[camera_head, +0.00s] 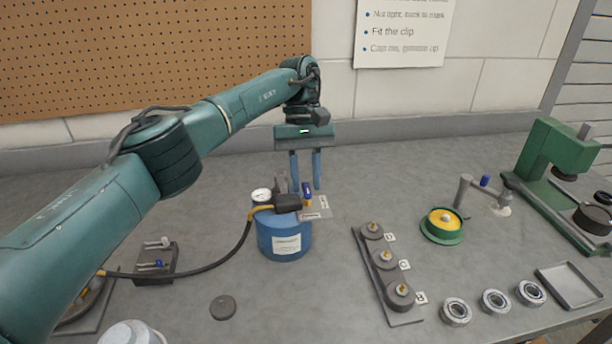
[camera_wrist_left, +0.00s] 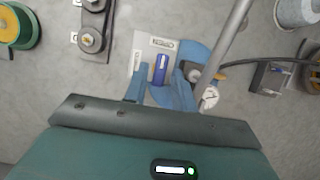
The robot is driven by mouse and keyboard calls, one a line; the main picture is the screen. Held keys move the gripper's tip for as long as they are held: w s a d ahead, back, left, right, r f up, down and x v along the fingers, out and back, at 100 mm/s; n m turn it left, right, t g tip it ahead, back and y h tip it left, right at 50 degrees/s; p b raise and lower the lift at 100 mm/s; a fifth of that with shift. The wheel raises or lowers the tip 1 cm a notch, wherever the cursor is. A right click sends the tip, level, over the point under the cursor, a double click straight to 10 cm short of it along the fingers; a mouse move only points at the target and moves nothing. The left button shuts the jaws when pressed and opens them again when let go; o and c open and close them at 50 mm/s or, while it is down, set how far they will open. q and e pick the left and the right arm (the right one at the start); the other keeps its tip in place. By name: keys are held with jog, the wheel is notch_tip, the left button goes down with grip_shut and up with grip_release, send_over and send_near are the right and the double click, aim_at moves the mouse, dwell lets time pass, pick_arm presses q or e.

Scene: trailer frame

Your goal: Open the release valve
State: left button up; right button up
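The release valve's blue lever (camera_head: 307,188) stands over a light labelled plate (camera_head: 318,208) on top of the blue tank (camera_head: 284,242). In the left wrist view the blue lever (camera_wrist_left: 160,69) shows between my fingers, with the labelled plate (camera_wrist_left: 143,50) around it. My left gripper (camera_head: 306,187) points down above the back of the tank; it also shows in the left wrist view (camera_wrist_left: 160,84). Its two fingers are apart, one on each side of the lever, with a small gap visible on both sides. Contact with the lever is not visible. My right gripper is not in view.
A gauge (camera_head: 261,196) and a dark fitting (camera_head: 287,203) with a hose (camera_head: 215,264) sit on the tank. Bench front of the tank is mostly clear.

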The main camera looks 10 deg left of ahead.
aim_at(306, 184)
pick_arm(q)
jog(key=shift+o, duration=0.7)
jog(key=shift+r, duration=0.25)
notch_tip(306, 184, up, 4)
jog(key=shift+r, duration=0.2)
notch_tip(306, 184, up, 5)
jog(key=shift+r+p, duration=0.1)
jog(key=shift+p, duration=1)
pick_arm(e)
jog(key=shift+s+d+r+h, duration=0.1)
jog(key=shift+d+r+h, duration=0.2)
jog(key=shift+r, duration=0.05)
